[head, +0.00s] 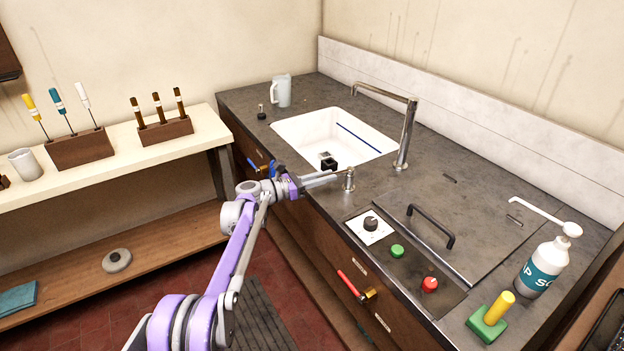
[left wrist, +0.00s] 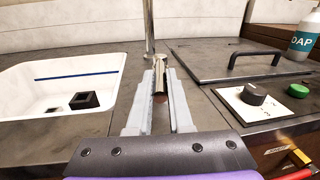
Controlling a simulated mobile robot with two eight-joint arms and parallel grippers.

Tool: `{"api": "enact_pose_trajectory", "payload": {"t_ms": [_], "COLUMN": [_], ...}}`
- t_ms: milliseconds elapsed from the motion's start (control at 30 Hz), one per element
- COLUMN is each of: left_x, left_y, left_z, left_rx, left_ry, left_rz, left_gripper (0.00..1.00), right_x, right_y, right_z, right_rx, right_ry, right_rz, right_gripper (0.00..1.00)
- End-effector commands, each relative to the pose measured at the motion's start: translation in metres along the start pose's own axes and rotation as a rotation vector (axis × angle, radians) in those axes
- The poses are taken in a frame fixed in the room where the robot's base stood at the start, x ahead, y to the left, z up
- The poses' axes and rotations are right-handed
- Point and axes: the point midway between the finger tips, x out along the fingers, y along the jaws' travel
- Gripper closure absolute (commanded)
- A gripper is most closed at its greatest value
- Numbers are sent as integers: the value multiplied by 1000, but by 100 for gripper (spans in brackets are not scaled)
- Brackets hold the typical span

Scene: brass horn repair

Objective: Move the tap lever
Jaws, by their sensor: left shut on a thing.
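The tap lever (head: 349,181) is a small metal post on the dark counter, in front of the tall chrome tap (head: 406,135). My left gripper (head: 337,177) reaches it from the left, over the counter's front edge. In the left wrist view the lever (left wrist: 160,72) stands between the two grey fingers (left wrist: 161,92), which are shut on it. The lower part of the lever is partly hidden by the fingers. My right gripper is not in view.
The white sink (head: 310,133) with a dark block (head: 328,163) lies behind my left gripper. A black dial (head: 371,223), green button (head: 397,251) and red button (head: 430,284) are to the right. A lid with a black handle (head: 431,226) and soap bottle (head: 545,265) stand further right.

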Motion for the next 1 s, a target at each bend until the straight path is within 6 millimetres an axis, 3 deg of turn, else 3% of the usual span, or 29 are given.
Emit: {"api": "enact_pose_trajectory", "payload": {"t_ms": [67, 367, 833, 867, 1000], "left_x": [10, 13, 12, 12, 12], "left_y": [-10, -26, -28, -28, -28], "left_z": [-2, -2, -1, -1, -2], "left_rx": [-3, -3, -2, -2, -2], "left_ry": [-5, -19, -20, -20, -20], "left_rz": [44, 231, 288, 288, 287], "left_gripper": [100, 100, 100, 76, 52], "right_x": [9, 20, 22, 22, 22], "right_y": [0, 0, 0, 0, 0], "right_z": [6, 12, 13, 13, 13], "right_rx": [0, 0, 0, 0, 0], "right_ry": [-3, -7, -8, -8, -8], "right_rz": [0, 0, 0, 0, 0], "right_gripper": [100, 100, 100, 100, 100]}}
